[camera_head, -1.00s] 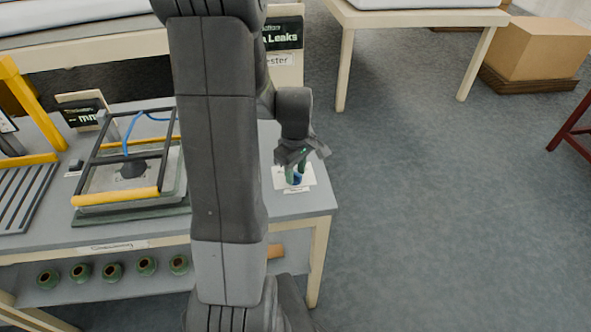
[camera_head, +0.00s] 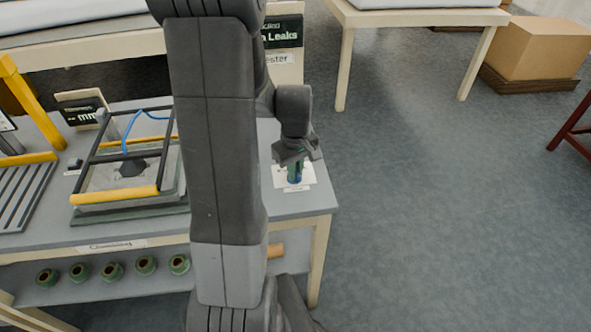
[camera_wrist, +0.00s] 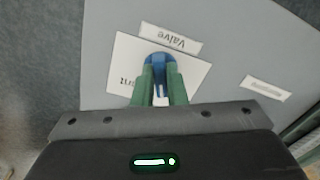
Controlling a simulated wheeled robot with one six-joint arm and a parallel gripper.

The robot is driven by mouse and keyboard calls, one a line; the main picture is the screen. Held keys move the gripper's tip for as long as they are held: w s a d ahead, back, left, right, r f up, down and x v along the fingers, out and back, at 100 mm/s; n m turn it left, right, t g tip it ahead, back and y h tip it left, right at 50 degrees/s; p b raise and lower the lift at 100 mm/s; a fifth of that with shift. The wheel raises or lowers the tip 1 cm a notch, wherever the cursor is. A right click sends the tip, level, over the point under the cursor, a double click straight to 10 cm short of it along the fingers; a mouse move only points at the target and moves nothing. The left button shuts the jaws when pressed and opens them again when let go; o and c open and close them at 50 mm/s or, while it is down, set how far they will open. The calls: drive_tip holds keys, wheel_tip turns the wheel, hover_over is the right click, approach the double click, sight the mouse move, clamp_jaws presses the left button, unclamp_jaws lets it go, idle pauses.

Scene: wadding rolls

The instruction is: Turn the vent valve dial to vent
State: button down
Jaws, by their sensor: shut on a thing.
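The blue vent valve dial (camera_wrist: 158,60) stands on a white card on the grey table top. A label by it reads "Valve" upside down in the wrist view, and the card shows letters ending in "nt". My gripper (camera_wrist: 160,92) has its green fingers on both sides of the dial, shut on it. In the head view my gripper (camera_head: 294,173) points down over the card (camera_head: 308,174) at the table's right end. The dial is mostly hidden there. Its exact setting cannot be told, as the fingers cover part of the card.
A framed tray with yellow bars (camera_head: 117,196) and a blue hose stands left on the table (camera_head: 300,205). Several green rings (camera_head: 112,271) lie on the shelf below. A sign (camera_head: 283,32) stands behind my arm. Open floor lies to the right.

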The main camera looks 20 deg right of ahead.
drive_tip(key=m+b, duration=0.1)
drive_tip(key=m, duration=0.5)
drive_tip(key=shift+a, duration=0.1)
drive_tip(key=m, duration=0.6)
drive_tip(key=shift+w+a+m, duration=0.1)
drive_tip(key=shift+m, duration=0.3)
drive_tip(key=c, duration=1.5)
unclamp_jaws()
drive_tip(key=shift+o, duration=0.2)
drive_tip(key=shift+r, duration=0.1)
wheel_tip(320, 180, up, 14)
drive_tip(key=shift+f, duration=0.3)
wheel_tip(320, 180, down, 14)
drive_tip(key=shift+r, duration=0.2)
